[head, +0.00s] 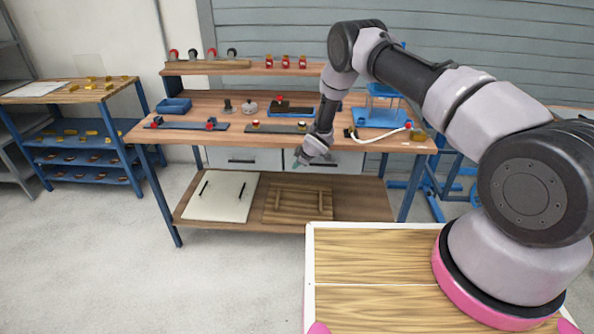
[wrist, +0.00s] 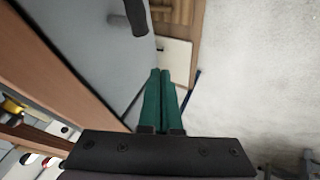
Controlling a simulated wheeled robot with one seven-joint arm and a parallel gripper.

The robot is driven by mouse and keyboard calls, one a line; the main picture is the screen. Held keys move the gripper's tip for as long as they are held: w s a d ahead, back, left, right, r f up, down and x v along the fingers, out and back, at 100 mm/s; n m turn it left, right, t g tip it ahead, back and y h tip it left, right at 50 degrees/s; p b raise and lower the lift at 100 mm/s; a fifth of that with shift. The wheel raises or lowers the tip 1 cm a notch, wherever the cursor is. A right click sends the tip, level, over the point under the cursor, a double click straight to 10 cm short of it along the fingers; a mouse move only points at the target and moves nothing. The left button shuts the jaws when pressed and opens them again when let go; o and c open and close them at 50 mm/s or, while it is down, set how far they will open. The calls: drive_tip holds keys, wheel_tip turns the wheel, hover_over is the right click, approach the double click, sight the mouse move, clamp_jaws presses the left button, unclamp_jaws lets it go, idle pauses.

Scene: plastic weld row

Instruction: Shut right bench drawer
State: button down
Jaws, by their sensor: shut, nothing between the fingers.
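The workbench has two grey drawers under its top. The right bench drawer (head: 345,161) is partly hidden behind my gripper and forearm in the head view. Its lower edge sits slightly lower than that of the left drawer (head: 222,161), but how far it stands out is hard to tell. My gripper (head: 297,164) is in front of the drawers, near the right drawer's left end, pointing down and left. In the wrist view its green fingers (wrist: 160,72) are together and empty, beside a grey drawer front (wrist: 85,35) with a dark handle (wrist: 137,15). Contact cannot be told.
The bench top (head: 240,135) carries trays, fixtures and a white cable (head: 375,136). The lower shelf (head: 355,203) holds a pale board (head: 222,197) and a wooden panel (head: 297,202). A blue-framed cart (head: 75,140) stands left. Floor in front of the bench is clear.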

drive_tip(key=s+d+r+m+t+h, duration=0.1)
drive_tip(key=s+d+r+m, duration=0.45)
drive_tip(key=r, duration=1.05)
drive_tip(key=s+d+r+m+h, duration=0.1)
drive_tip(key=s+d+r+m, duration=0.1)
drive_tip(key=d+r, duration=1)
drive_tip(key=s+d+r+m+t+h, duration=0.1)
drive_tip(key=s+d+r+m, duration=0.35)
drive_tip(key=r, duration=1.45)
drive_tip(key=s+d+r+m, duration=0.2)
drive_tip(key=s+r+m, duration=0.1)
drive_tip(key=s, duration=0.7)
drive_tip(key=s+d+r+m, duration=0.2)
drive_tip(key=s+r, duration=0.4)
drive_tip(key=s, duration=0.5)
drive_tip(key=s+d+r+m, duration=0.3)
drive_tip(key=s+r, duration=0.1)
drive_tip(key=s, duration=0.7)
drive_tip(key=shift+r+m+g+y, duration=0.25)
drive_tip(key=shift+m+g+y, duration=0.05)
drive_tip(key=shift+g, duration=0.1)
